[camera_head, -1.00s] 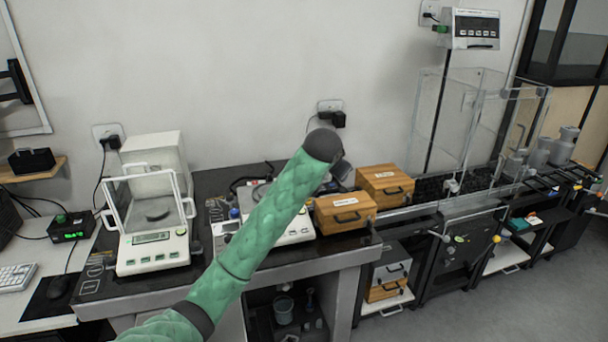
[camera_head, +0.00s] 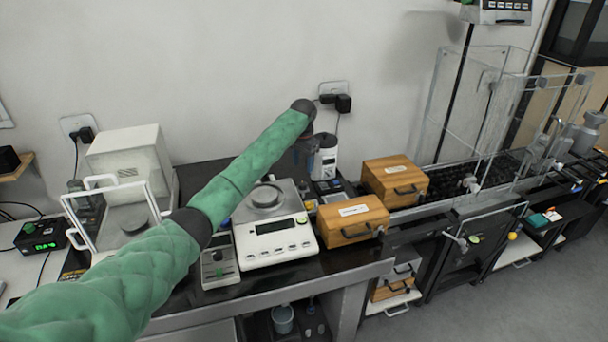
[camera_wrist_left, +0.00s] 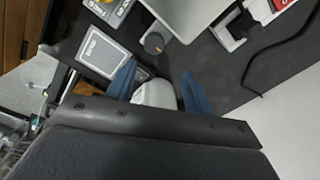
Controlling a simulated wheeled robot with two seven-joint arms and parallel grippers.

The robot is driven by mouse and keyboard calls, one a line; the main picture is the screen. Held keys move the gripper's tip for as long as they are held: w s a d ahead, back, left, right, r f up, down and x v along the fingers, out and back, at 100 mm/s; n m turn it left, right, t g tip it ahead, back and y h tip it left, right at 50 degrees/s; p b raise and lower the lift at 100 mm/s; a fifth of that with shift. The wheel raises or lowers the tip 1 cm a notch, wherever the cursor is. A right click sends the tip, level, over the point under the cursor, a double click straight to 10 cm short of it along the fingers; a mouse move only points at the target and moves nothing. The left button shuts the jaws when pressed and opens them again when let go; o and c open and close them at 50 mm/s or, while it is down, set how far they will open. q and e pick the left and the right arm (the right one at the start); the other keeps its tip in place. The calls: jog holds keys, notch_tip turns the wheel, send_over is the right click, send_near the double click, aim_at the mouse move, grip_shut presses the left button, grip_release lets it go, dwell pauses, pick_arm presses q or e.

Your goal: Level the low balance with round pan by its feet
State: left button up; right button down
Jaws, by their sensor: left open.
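The low balance (camera_head: 276,242) stands on the dark table, with its round pan (camera_head: 265,198) on top and its display facing front. In the left wrist view a dark round knob (camera_wrist_left: 154,43), apparently one of its feet, sits beside a pale grey body (camera_wrist_left: 186,12), apparently the balance. My left gripper (camera_wrist_left: 160,86) is open, its two blue fingers apart, with the knob ahead of them and not between them. In the head view the left hand hangs behind the balance at its back right, mostly hidden by the wrist. My right gripper is not in view.
A white bottle-shaped thing (camera_head: 325,160) stands behind the balance. Wooden boxes (camera_head: 352,220) stand close on its right. A small grey device (camera_head: 219,262) sits at its left, and a glass-doored balance (camera_head: 128,170) further left. A cable (camera_wrist_left: 288,45) lies on the table.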

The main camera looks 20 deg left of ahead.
aim_at(303, 183)
pick_arm(q)
jog(key=shift+s+d+f, duration=0.1)
jog(key=shift+d+f, duration=0.05)
jog(key=shift+f, duration=0.05)
jog(key=shift+s+d+r+m, duration=0.1)
jog(key=shift+s+r+m, duration=0.25)
jog(key=shift+s, duration=0.2)
jog(key=shift+s+f, duration=0.1)
notch_tip(303, 183, down, 6)
jog(key=shift+f+p, duration=0.25)
jog(key=shift+p, duration=0.95)
jog(key=shift+w+f, duration=0.25)
jog(key=shift+f, duration=0.4)
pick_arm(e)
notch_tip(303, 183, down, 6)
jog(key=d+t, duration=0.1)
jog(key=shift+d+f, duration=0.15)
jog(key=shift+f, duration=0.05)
pick_arm(q)
jog(key=shift+s+r, duration=0.1)
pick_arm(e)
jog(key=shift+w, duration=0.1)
pick_arm(q)
jog(key=c, duration=1)
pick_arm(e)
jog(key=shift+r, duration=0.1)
